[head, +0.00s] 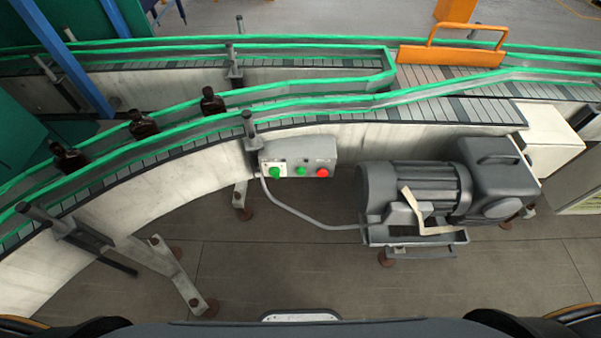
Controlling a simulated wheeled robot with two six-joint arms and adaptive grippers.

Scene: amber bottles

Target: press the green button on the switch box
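The grey switch box (318,152) is mounted on the near side of the conveyor, left of the picture's middle. A larger green knob or button (275,173) sits on a pale plate at its left end. A smaller green button (300,172) sits in the middle of the front face, and a red button (323,173) is to its right. Nothing covers the box's front. Neither of my grippers shows in the head view.
A grey motor (415,188) stands right of the box, with a cable (290,211) running between them. Dark bottles (211,101) stand on the curved conveyor (350,110) with green rails. A metal support leg (180,272) stands at lower left. The floor in front is clear.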

